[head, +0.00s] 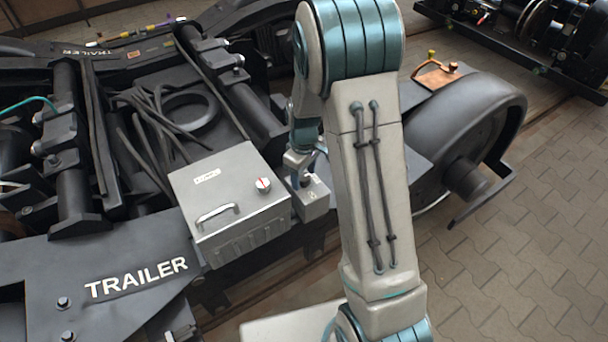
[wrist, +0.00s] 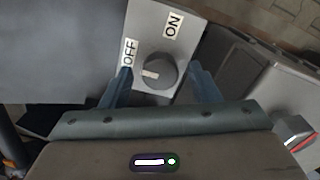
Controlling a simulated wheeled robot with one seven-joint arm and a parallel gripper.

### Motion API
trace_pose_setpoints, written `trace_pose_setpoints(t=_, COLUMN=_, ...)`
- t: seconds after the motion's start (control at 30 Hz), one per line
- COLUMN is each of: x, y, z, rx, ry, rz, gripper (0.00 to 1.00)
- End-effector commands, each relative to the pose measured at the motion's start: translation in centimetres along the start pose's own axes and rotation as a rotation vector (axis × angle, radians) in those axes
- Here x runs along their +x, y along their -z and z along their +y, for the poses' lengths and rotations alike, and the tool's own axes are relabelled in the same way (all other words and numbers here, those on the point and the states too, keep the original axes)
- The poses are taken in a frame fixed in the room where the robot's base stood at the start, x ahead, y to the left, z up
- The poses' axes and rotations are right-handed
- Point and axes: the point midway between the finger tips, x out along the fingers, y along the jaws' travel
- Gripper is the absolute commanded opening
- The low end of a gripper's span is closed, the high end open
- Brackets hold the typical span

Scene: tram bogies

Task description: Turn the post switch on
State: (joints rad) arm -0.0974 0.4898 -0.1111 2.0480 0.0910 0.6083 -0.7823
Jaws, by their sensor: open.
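The post switch is a small grey box (head: 311,198) beside the larger metal cabinet in the head view. In the wrist view its face (wrist: 150,32) carries an OFF label at left, an ON label at upper right and a dark round knob (wrist: 156,73). The knob's pale mark points left, toward the OFF side. My gripper (wrist: 160,80) is open, with one blue finger on each side of the knob. I cannot tell whether either finger touches it. In the head view my gripper (head: 299,167) is just above the switch box, partly hidden by my arm.
A metal cabinet (head: 225,195) with a handle and a red-and-white knob (head: 263,184) stands close left of the switch. The dark bogie frame marked TRAILER (head: 136,278) surrounds them. A large wheel (head: 465,125) is at right. Paved floor (head: 520,250) is clear at lower right.

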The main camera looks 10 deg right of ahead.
Motion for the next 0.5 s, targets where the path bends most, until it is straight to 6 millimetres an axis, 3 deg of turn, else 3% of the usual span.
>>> trace_pose_setpoints(t=0.27, x=0.19, y=0.01, z=-0.02, rx=0.0, ry=0.0, rz=0.0, gripper=0.55)
trace_pose_setpoints(t=0.43, x=0.18, y=0.01, z=-0.03, rx=0.0, ry=0.0, rz=0.0, gripper=0.14)
trace_pose_setpoints(t=0.5, x=0.17, y=0.01, z=-0.03, rx=0.0, ry=0.0, rz=0.0, gripper=0.11)
